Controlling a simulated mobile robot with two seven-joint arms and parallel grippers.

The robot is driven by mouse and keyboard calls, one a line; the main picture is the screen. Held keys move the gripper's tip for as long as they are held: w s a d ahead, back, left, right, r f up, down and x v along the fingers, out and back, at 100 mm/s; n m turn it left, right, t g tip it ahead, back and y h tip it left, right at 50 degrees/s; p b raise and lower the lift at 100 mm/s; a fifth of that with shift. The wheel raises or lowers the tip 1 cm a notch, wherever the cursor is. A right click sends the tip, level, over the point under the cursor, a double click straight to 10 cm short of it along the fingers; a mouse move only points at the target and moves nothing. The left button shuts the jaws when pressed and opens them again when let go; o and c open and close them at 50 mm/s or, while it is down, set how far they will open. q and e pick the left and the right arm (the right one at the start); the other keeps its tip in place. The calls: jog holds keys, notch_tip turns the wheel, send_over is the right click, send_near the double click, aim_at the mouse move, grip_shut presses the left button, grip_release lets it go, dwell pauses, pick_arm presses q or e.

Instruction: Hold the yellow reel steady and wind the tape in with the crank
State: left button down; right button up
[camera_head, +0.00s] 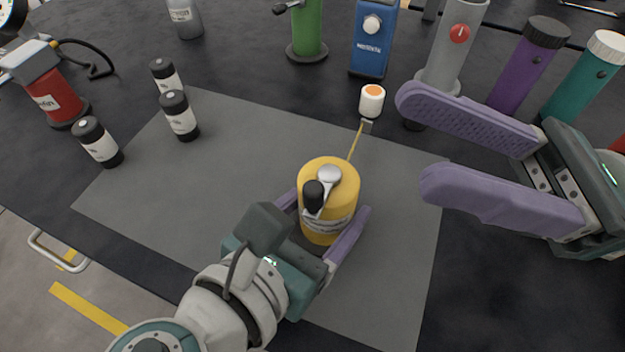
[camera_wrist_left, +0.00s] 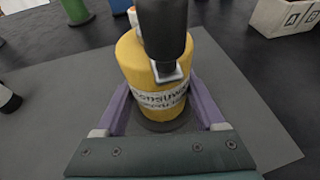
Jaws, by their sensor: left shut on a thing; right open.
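The yellow reel (camera_head: 334,222) stands upright on the grey mat, and it fills the middle of the left wrist view (camera_wrist_left: 130,60). My left gripper (camera_head: 334,215) is shut around its body, one purple finger on each side. A silver crank (camera_head: 328,176) with a black knob (camera_head: 313,194) sits on top; the knob also shows large in the left wrist view (camera_wrist_left: 163,28). A strip of yellow tape (camera_head: 356,142) runs from the reel to a small metal end (camera_head: 367,126) by a white and orange cap-like piece (camera_head: 372,100). My right gripper (camera_head: 415,145) is open and empty, right of the reel and apart from it.
The grey mat (camera_head: 240,130) is mostly bare left of the reel. Several black canisters (camera_head: 179,115) stand at its left, near a red device (camera_head: 55,95). Green, blue, grey, purple and teal cylinders or boxes line the back (camera_head: 372,40). A lettered white box (camera_wrist_left: 285,17) is at the upper right.

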aim_at(312, 187)
jog(key=w+d+f+m+t+h, duration=0.1)
jog(key=d+f+t+h, duration=0.3)
jog(key=f, duration=0.4)
jog(key=shift+g+h, duration=0.3)
jog(key=shift+g, duration=0.2)
jog(key=a, duration=0.7)
jog(key=w+a, duration=0.1)
jog(key=a, duration=0.3)
jog(key=shift+a, duration=0.2)
grip_shut()
